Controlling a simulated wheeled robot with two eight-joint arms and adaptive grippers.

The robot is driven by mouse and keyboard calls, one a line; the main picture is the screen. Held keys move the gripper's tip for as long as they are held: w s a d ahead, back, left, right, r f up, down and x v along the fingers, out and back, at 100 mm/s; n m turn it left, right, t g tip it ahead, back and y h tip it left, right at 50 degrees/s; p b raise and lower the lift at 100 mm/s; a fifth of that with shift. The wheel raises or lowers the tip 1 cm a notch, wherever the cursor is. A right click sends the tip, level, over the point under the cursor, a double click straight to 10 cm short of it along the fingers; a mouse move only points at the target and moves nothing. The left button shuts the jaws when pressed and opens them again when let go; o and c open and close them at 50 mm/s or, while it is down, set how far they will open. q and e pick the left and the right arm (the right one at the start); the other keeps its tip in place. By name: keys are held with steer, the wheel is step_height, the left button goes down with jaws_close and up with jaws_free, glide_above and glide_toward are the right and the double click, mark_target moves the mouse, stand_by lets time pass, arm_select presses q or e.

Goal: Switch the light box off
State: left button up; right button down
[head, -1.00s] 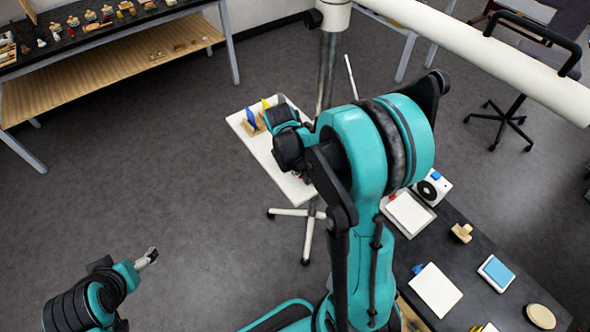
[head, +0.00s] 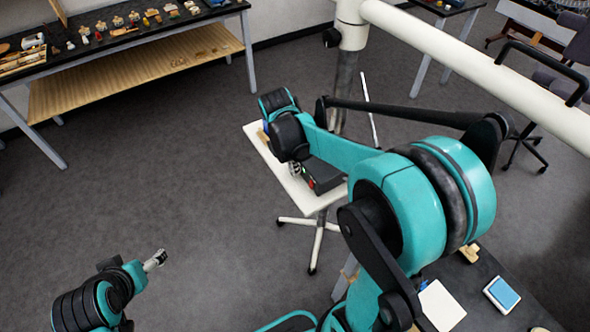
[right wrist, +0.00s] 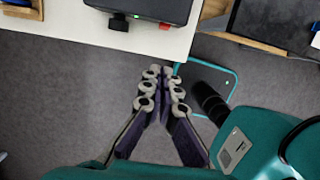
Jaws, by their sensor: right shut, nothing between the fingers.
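A dark box (head: 326,174), which looks like the light box, sits on a small white-topped stand (head: 262,142). Its front has a small green light and a red part (head: 311,182). In the right wrist view the box (right wrist: 150,8) is cut off by the top edge; the green light (right wrist: 137,16), the red part (right wrist: 165,26) and a black piece (right wrist: 118,22) show at its near side. My right gripper (right wrist: 160,76) is shut and empty, apart from the box, short of the stand's edge. My left gripper (head: 157,259) is low at the left over bare floor; its fingers are too small to judge.
A pole and pale beam (head: 352,30) rise behind the stand. A dark table (head: 480,270) with a blue pad (head: 501,294) and white sheet (head: 440,305) is at the lower right. A workbench (head: 130,35) with small items stands back left. The floor between is open.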

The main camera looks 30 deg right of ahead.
mark_target(311, 185)
steer(key=f+y+b, duration=0.1)
steer(key=b, duration=0.3)
steer(key=shift+a+f, duration=0.15)
steer(key=shift+a, duration=0.05)
stand_by(0.3)
steer(key=shift+f, duration=0.1)
steer(key=f+b, duration=0.1)
steer(key=f, duration=0.2)
steer(key=f+b, duration=0.1)
steer(key=f, duration=0.3)
steer(key=d+f+b, duration=0.1)
steer(key=f, duration=0.2)
steer(key=shift+w+f+b, duration=0.15)
steer(key=shift+b, duration=0.25)
steer(key=shift+w+d, duration=0.1)
steer(key=shift+d, duration=1.15)
steer(key=shift+d+b, duration=0.3)
steer(key=shift+d, duration=0.4)
